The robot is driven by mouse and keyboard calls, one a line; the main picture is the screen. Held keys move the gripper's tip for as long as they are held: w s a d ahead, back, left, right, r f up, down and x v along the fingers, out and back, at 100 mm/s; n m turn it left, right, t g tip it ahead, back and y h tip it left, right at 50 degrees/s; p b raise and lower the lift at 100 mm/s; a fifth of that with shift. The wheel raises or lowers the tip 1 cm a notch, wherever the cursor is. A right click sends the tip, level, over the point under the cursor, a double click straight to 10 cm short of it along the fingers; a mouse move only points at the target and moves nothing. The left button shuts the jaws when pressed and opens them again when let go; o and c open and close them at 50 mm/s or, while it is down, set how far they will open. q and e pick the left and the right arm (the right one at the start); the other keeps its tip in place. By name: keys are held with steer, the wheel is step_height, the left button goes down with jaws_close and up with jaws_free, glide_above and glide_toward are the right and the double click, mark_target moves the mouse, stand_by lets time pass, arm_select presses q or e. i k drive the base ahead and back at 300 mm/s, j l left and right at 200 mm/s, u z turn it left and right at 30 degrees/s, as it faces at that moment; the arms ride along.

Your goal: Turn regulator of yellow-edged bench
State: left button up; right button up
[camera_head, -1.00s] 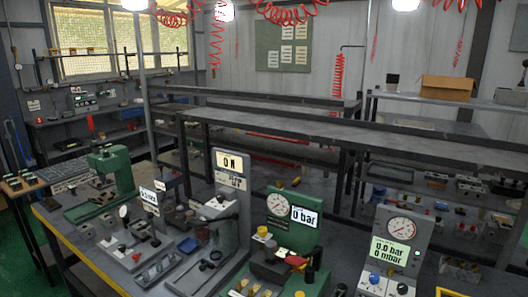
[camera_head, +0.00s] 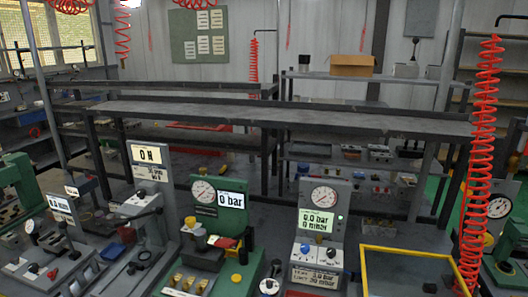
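Neither of my grippers is in view. A yellow edge (camera_head: 408,249) outlines a flat grey area at the lower right. To its left stands a grey panel (camera_head: 322,215) with a round gauge, a display reading about 0.0 bar, and a blue knob (camera_head: 304,249) beside a dark one. Further left is a green panel (camera_head: 220,205) with a gauge, a "0 bar" display, a yellow knob (camera_head: 190,220) and a red part. Which knob is the task's regulator I cannot tell. The bottom of the frame cuts off the front of the bench.
A red coiled hose (camera_head: 482,150) hangs at right, near another gauge unit (camera_head: 498,208). Long grey benches (camera_head: 290,117) cross behind. A cardboard box (camera_head: 351,65) sits on the back shelf.

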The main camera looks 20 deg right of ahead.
mark_target(490, 240)
steer(key=z, duration=2)
steer(key=i+l+u, duration=0.2)
steer(key=l+u, duration=0.2)
steer(key=l, duration=0.15)
steer(key=i+l+u, duration=0.2)
steer(key=k+l, duration=0.05)
steer(key=l, duration=0.05)
